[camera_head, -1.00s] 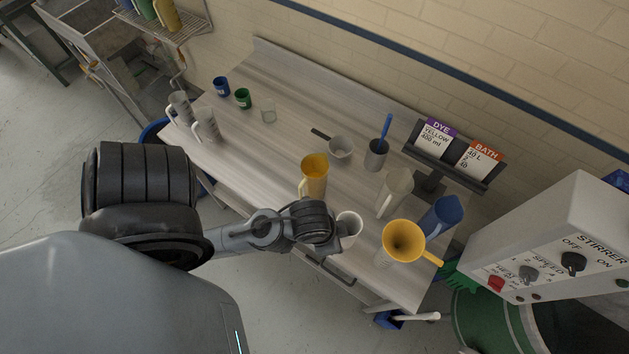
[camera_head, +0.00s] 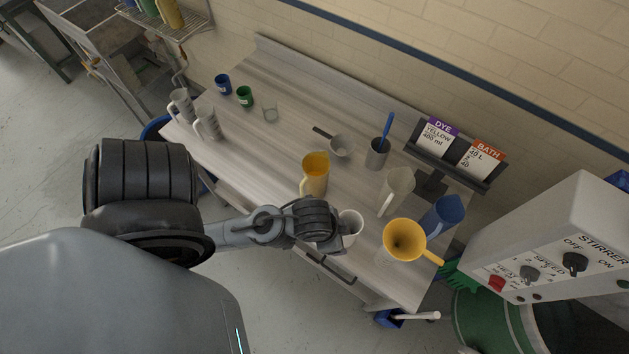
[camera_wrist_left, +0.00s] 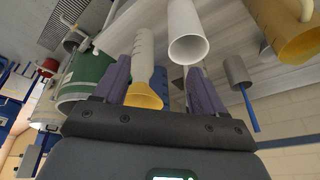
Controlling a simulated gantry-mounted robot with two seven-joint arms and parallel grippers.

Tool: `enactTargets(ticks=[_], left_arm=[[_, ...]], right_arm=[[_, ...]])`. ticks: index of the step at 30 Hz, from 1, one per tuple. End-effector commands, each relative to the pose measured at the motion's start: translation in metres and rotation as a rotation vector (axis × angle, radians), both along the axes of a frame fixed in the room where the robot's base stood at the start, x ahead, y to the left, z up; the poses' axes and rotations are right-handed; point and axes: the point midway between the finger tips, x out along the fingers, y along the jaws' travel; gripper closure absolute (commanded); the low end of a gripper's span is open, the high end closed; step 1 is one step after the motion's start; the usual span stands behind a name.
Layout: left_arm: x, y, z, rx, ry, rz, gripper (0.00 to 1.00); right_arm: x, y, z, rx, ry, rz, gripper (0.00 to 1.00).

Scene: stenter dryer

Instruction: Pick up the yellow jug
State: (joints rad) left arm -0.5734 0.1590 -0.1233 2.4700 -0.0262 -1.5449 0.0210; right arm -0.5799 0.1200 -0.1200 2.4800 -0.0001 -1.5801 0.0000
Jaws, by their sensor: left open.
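The yellow jug (camera_head: 315,178) stands upright on the grey wooden table, its handle toward the lower left in the head view. It also shows at the upper right of the left wrist view (camera_wrist_left: 290,35), partly cut off. My left gripper (camera_wrist_left: 160,88) is open with nothing held between its fingers. In the head view its fingers are mostly hidden behind my wrist, which is just below the jug, beside the white cup (camera_head: 351,226). The gripper is apart from the jug. My right gripper is not in view.
A yellow funnel (camera_head: 404,240), a clear jug (camera_head: 397,186) and a blue jug (camera_head: 444,214) stand to the right. A grey pot with a blue stick (camera_head: 377,155) and a small pan (camera_head: 340,146) are behind. The table's left middle is clear. The stirrer box (camera_head: 560,240) is at right.

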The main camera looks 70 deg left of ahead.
Motion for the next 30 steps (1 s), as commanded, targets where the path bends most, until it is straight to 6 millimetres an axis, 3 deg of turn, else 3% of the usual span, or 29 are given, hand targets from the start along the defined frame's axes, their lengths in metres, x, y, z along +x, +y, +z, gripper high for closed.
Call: enactTargets(ticks=[10, 17, 20, 24, 30], left_arm=[[0.048, 0.023, -0.025, 0.193, -0.228, -0.366, 0.30], [0.053, 0.050, -0.054, 0.234, -0.255, -0.705, 0.30], [0.046, 0.074, -0.066, 0.231, -0.202, -0.830, 0.30], [0.030, 0.120, -0.074, 0.220, -0.073, -0.961, 0.30], [0.007, 0.187, -0.066, 0.206, 0.135, -1.028, 0.30]], right_arm=[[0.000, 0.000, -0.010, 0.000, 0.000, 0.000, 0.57], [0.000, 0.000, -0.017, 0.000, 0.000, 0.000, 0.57], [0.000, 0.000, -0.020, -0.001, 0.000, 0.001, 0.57], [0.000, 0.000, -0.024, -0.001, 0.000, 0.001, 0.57], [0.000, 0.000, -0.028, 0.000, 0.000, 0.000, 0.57]])
